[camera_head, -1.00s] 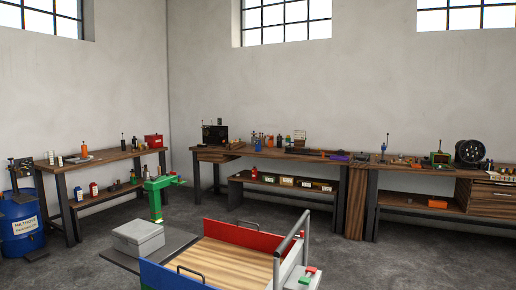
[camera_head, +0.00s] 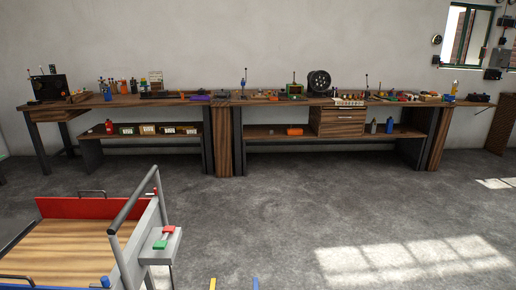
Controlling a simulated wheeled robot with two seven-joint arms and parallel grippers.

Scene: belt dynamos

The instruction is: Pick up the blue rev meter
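I cannot make out a blue rev meter for certain at this distance. A small blue upright item (camera_head: 243,83) stands on the long workbench (camera_head: 165,102) against the back wall. A flat purple-blue item (camera_head: 200,98) lies on the bench to its left. Neither of my grippers can be recognised in view.
A cart (camera_head: 70,249) with a wooden bed, red end panel and grey rail (camera_head: 133,204) stands at the lower left. Small yellow and blue tips (camera_head: 212,284) show at the bottom edge. The grey floor (camera_head: 300,205) before the bench is clear.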

